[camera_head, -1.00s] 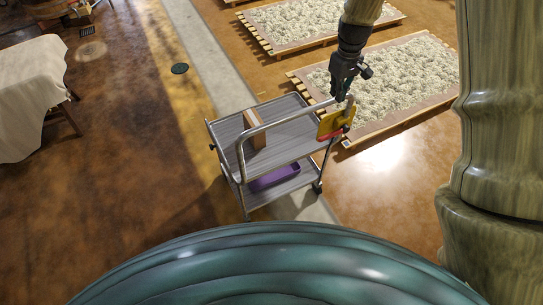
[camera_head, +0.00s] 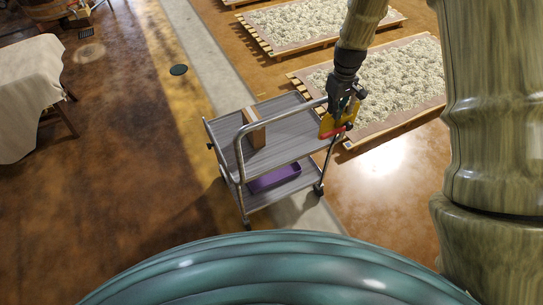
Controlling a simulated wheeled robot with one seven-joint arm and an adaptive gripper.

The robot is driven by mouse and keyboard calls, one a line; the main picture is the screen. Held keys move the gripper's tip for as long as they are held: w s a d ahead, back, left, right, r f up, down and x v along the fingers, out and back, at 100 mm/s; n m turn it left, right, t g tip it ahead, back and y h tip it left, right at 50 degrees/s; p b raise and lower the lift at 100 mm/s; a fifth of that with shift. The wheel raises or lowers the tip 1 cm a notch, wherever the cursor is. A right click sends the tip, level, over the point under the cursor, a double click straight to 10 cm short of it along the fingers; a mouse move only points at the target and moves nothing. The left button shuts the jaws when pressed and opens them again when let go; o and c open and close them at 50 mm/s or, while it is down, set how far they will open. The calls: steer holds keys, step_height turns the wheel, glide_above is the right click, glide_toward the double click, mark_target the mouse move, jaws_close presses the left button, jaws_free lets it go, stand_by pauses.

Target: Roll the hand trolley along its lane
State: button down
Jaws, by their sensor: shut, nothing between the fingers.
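The hand trolley (camera_head: 288,140) is a grey two-shelf cart with a bent metal push handle (camera_head: 238,150) on its near side. A small brown box (camera_head: 254,133) stands on its top shelf and a purple bin (camera_head: 274,178) on its lower shelf. A yellow plate with a red edge (camera_head: 326,124) is at the trolley's right side, by the end of the handle. My gripper (camera_head: 339,112) points down at this yellow plate, overlapping it in the picture. It is shut and empty. Whether it touches the plate or the handle I cannot tell.
A pale grey strip (camera_head: 215,68) runs along the brown floor under the trolley. Low pallets (camera_head: 400,85) with pale heaped material lie to the right. A cloth-covered table (camera_head: 25,90) stands at the left. Open floor (camera_head: 120,180) lies left of the trolley.

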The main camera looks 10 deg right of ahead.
steer(key=shift+f, duration=0.4)
steer(key=w+a+b, duration=0.1)
steer(key=w+a, duration=0.3)
steer(key=w, duration=0.7)
steer(key=w+a+b, duration=0.1)
steer(key=w+a, duration=0.3)
steer(key=w, duration=0.7)
stand_by(0.6)
